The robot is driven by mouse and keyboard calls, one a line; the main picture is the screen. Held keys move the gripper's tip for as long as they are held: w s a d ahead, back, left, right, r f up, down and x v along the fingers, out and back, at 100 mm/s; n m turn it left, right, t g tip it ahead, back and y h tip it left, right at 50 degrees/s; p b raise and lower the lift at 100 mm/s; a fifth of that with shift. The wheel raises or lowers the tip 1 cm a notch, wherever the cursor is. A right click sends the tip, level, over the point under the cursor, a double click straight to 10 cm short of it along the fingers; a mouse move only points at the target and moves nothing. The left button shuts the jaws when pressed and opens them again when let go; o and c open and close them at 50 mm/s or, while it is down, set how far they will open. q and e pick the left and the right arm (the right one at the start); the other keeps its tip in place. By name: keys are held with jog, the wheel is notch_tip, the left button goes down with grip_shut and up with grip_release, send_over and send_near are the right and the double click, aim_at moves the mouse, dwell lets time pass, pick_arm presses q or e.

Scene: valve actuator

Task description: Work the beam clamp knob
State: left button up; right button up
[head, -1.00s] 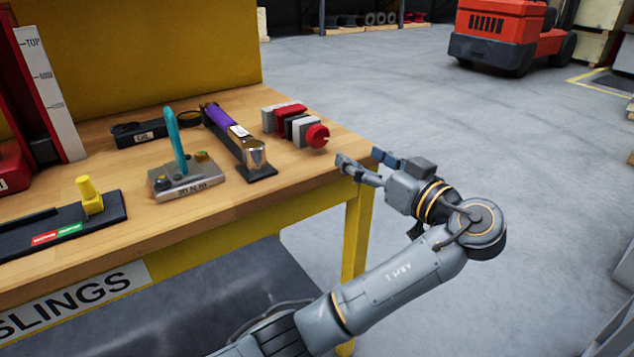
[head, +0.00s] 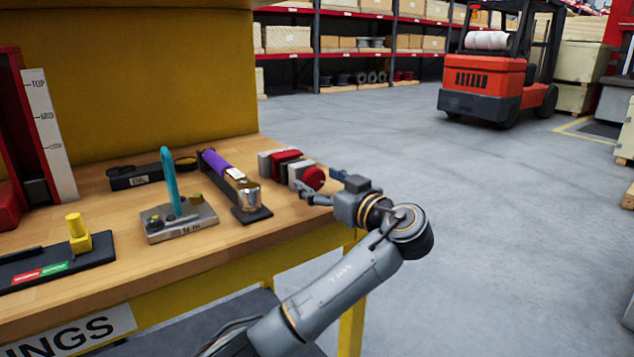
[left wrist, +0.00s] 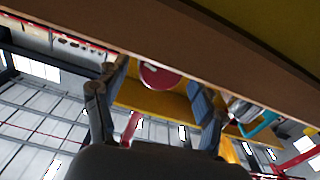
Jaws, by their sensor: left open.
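The beam clamp (head: 284,164) lies near the right end of the wooden bench, with red and grey blocks side by side. Its round red knob (head: 314,179) faces front right. My left gripper (head: 321,186) is open at the knob, with one finger at the knob's right and the other below it. In the left wrist view the red knob (left wrist: 158,76) shows between the spread fingers of the left gripper (left wrist: 157,83). I cannot tell whether a finger touches it. My right gripper is not in view.
A purple-handled tool (head: 232,184) lies left of the clamp. A grey block with a teal lever (head: 174,190) and a base with a yellow knob (head: 79,234) are further left. The bench's front edge (head: 210,258) runs close under the left arm. Open floor is on the right.

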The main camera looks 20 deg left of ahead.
pick_arm(q)
jog(key=shift+w+a, duration=0.45)
jog(key=shift+a, duration=0.1)
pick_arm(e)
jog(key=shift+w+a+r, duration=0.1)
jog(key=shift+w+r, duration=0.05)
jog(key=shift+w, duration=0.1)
